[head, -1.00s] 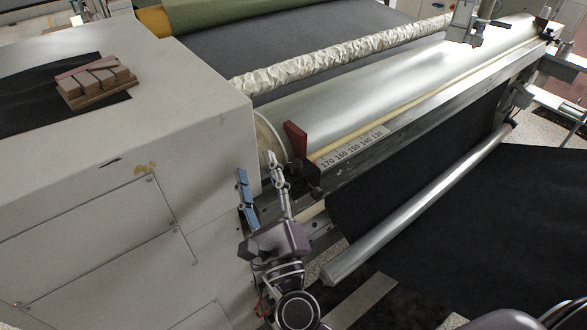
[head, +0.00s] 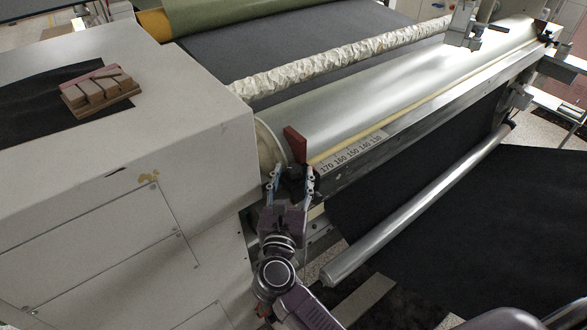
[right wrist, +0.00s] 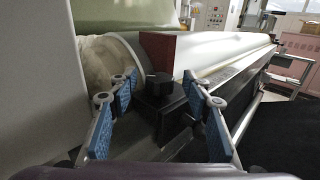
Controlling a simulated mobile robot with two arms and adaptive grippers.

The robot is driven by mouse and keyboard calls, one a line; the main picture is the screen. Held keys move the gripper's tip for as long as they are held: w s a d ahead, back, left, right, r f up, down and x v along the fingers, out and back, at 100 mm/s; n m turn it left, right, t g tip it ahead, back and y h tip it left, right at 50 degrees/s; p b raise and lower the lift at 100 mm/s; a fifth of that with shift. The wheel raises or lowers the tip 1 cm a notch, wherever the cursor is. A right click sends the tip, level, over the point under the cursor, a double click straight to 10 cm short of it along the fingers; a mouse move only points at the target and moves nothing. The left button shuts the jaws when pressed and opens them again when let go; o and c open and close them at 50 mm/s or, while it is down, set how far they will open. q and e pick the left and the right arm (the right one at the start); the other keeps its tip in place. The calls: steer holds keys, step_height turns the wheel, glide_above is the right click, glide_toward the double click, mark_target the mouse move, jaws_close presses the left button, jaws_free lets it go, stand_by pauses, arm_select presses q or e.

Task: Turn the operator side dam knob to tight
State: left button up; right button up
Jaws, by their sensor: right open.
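The side dam is a dark red upright plate (head: 295,144) at the near left end of the steel roller; it also shows in the right wrist view (right wrist: 165,55). The black knob (right wrist: 158,85) sits on top of a black block (right wrist: 160,113) in front of the dam. In the head view the knob is small and partly hidden by my gripper. My right gripper (head: 290,173) is open, its blue-padded fingers on either side of the knob and block. I see no finger contact with the knob. My left gripper is not in view.
A white machine housing (head: 190,100) stands close on the left. The steel roller (head: 400,85) and a numbered scale (head: 352,151) run away to the right. A metal bar (head: 420,205) hangs lower, in front of black material (head: 490,230). Brown blocks (head: 98,90) lie on the housing.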

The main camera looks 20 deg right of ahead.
steer(key=shift+w+d, duration=0.25)
steer(key=shift+w, duration=0.25)
steer(key=c, duration=1.2)
steer(key=shift+o, duration=0.2)
